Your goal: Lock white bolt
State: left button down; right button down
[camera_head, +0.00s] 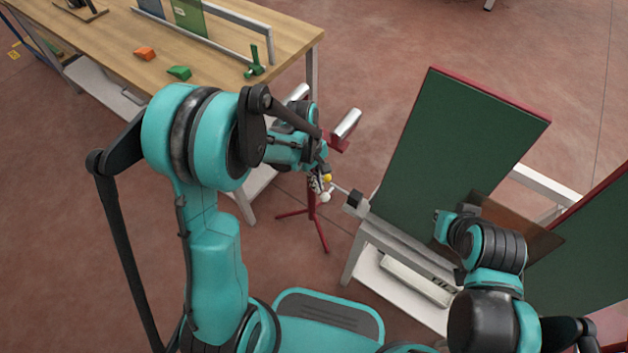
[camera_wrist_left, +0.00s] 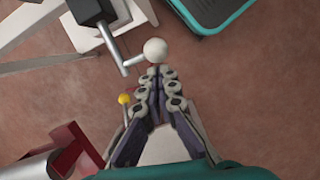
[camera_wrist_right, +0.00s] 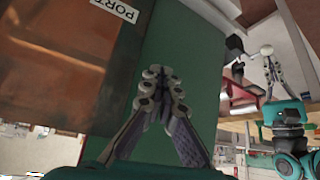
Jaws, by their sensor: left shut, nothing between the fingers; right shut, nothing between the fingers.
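The white bolt's round white knob (camera_wrist_left: 155,50) sits on a bent metal rod that comes out of a dark block (camera_wrist_left: 91,11). In the head view the white knob (camera_head: 325,197) is at the left end of the rod, left of the dark block (camera_head: 355,203). My left gripper (camera_wrist_left: 159,73) is shut and empty, its tips right by the white knob; I cannot tell whether they touch it. A yellow knob (camera_wrist_left: 124,99) is beside the left fingers. My right gripper (camera_wrist_right: 157,76) is shut and empty in front of the green panel (camera_wrist_right: 185,40).
A brown panel (camera_wrist_right: 60,60) with a "PORT" label is beside my right gripper. The large green panel (camera_head: 450,140) stands over a white frame (camera_head: 400,290). A red stand (camera_head: 312,220) is below my left gripper. A wooden table (camera_head: 130,65) with small blocks is at the upper left.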

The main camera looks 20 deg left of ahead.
aim_at(328, 195)
pick_arm(q)
jog(key=shift+d, duration=0.15)
jog(key=d, duration=0.1)
jog(key=s+d, duration=0.1)
jog(key=d, duration=0.1)
jog(key=shift+s+d, duration=0.25)
jog(key=shift+d, duration=0.05)
jog(key=shift+a, duration=0.1)
pick_arm(e)
jog(key=shift+a, duration=0.1)
